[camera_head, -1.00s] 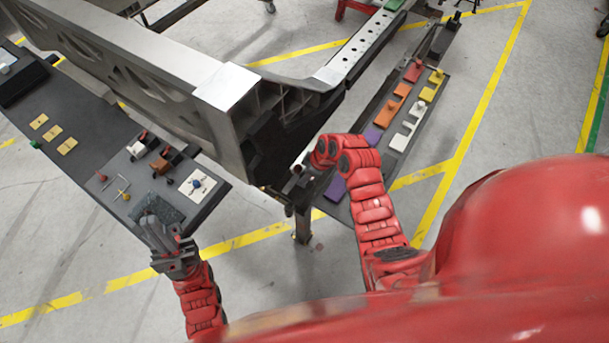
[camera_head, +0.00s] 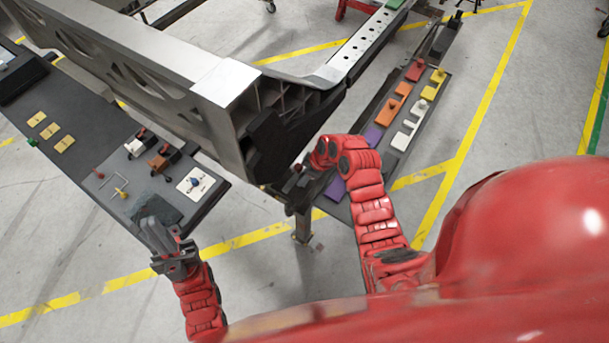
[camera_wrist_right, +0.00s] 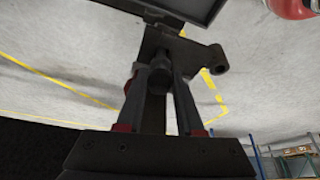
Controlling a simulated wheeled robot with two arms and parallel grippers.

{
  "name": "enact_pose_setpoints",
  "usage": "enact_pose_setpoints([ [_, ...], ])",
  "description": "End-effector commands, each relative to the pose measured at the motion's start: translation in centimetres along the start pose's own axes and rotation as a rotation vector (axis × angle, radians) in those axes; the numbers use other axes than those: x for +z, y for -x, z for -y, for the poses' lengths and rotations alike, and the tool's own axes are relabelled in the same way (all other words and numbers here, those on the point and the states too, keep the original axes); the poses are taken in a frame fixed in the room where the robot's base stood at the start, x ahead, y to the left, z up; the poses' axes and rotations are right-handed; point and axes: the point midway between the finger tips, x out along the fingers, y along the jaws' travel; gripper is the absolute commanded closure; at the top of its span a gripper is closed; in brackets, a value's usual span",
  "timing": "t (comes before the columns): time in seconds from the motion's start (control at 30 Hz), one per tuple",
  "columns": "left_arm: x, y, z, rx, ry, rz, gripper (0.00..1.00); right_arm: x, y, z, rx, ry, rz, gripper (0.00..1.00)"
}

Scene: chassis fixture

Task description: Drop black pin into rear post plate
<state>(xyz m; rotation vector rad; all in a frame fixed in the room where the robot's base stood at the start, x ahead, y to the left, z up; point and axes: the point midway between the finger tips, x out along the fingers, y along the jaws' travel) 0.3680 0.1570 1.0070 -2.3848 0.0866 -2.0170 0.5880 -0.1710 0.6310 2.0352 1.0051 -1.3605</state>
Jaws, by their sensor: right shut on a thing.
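My right gripper (camera_wrist_right: 158,92) is shut on a dark cylindrical piece, which looks like the black pin (camera_wrist_right: 160,74), in the right wrist view. Just beyond the fingers is a dark bracket with a round lug (camera_wrist_right: 216,58), perhaps the rear post plate. Whether the pin touches it or sits in it I cannot tell. In the head view my right gripper (camera_head: 297,183) is beside the near end of the grey chassis beam (camera_head: 222,84), mostly dark and small, with the pin not distinguishable. My left gripper (camera_head: 158,234) is over the near edge of the left table, its fingers seen too unclearly to judge.
The left table (camera_head: 85,155) holds yellow plates (camera_head: 36,119), small parts and a white plate with a blue knob (camera_head: 195,184). A tray right of the beam (camera_head: 345,212) carries purple, orange, white, red and yellow pieces.

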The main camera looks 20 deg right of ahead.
Motion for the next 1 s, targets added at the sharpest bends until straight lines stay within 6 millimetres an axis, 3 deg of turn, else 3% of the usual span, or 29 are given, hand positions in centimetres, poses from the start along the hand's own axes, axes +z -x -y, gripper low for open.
enact_pose_setpoints([
  [0.67,0.3,1.7,-0.1,0.000,0.000,0.000,1.00,0.8,-1.7,0.0,0.000,-0.001,0.001,1.00],
  [0.7,0.3,1.7,-0.1,0.000,0.000,0.000,1.00,0.8,-1.7,0.0,0.000,-0.001,0.001,0.62],
  [0.9,0.3,1.6,-0.1,0.000,0.000,0.000,1.00,0.7,-1.6,0.0,0.000,-0.001,0.002,0.29],
  [1.0,0.3,1.6,-0.1,0.000,0.000,0.000,1.00,0.7,-1.6,0.0,0.000,-0.001,0.002,0.29],
])
